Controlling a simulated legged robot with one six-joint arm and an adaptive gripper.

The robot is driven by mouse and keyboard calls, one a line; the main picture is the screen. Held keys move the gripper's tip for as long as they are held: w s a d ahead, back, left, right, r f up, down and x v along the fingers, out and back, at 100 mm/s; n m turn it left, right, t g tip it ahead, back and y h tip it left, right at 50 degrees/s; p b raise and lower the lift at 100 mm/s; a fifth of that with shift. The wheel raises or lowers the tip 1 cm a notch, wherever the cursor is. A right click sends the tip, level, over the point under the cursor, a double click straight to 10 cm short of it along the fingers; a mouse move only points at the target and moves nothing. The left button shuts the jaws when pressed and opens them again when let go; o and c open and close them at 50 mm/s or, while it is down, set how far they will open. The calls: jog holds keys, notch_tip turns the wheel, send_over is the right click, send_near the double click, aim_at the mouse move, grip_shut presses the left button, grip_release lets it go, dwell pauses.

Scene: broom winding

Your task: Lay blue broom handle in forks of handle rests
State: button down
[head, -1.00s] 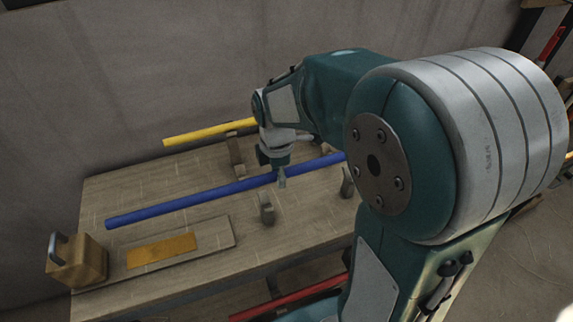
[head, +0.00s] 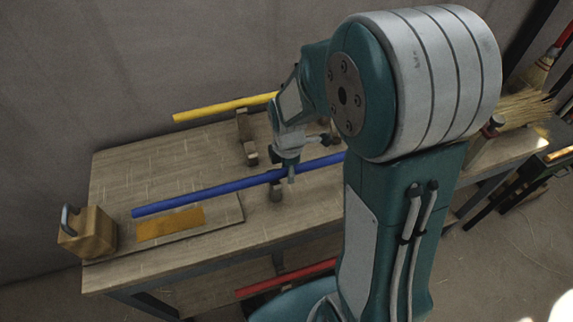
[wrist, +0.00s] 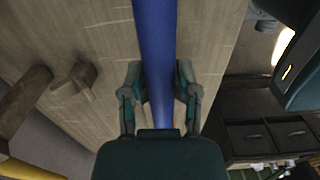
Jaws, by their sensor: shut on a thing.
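The long blue broom handle (head: 205,194) runs from lower left to upper right above the workbench. In the wrist view the handle (wrist: 155,45) passes lengthwise between both fingers. My gripper (head: 287,173) is shut on it, and it also shows in the wrist view (wrist: 159,82). A short wooden handle rest (head: 276,190) stands just below the handle beside my fingers; I cannot tell whether they touch. In the wrist view a rest (wrist: 74,80) stands left of the handle. My arm hides the handle's right part and the other front rest.
A yellow handle (head: 215,109) lies at the back over a wooden rest (head: 246,138). A wooden block with a metal handle (head: 88,232) and a board with an orange patch (head: 170,224) are at the bench's left. A red handle (head: 285,278) is lower down. Broom bristles (head: 520,108) are at right.

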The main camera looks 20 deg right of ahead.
jog(key=shift+d+f, duration=0.3)
jog(key=shift+d, duration=0.35)
jog(key=shift+a, duration=0.65)
jog(key=shift+d, duration=0.25)
jog(key=shift+c, duration=1.3)
grip_release()
jog(key=shift+d, duration=0.1)
jog(key=shift+a, duration=0.2)
jog(key=shift+r, duration=0.2)
notch_tip(320, 180, up, 12)
jog(key=shift+f, duration=0.2)
